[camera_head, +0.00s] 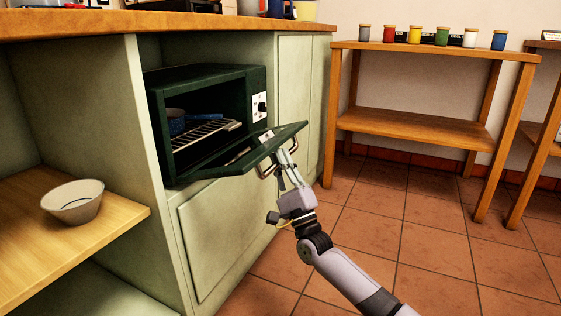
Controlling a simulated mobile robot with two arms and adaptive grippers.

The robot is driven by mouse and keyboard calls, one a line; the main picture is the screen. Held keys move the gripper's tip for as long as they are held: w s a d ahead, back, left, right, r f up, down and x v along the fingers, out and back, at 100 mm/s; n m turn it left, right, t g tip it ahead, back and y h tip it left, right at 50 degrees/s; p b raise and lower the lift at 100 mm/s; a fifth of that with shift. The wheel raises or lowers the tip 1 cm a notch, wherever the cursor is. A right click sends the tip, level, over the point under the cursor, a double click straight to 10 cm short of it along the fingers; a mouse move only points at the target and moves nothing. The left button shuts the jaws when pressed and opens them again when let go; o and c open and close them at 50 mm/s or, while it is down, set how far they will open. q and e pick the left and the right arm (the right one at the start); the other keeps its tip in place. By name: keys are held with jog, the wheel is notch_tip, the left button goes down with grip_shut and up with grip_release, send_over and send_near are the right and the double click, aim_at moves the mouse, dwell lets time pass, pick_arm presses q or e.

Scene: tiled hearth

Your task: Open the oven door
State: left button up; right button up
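The dark green oven (256,83) sits in an open bay of the pale green cabinet. Its door (222,164) is hinged at the bottom and tilted far down towards me, so the inside shows. The metal handle (266,173) is on the door's outer edge. My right gripper (284,162) is at the middle of this handle, its fingers close together and apparently shut on the bar. The fingers hide part of the handle. My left gripper is not in view.
A white bowl (72,203) stands on the wooden shelf (30,258) at the left. The wooden counter (150,22) runs above the oven. A wooden table (425,124) with several coloured jars stands at the back right. The tiled floor (430,245) before the cabinet is clear.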

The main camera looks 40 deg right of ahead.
jog(key=o, duration=0.5)
jog(key=shift+c, duration=0.2)
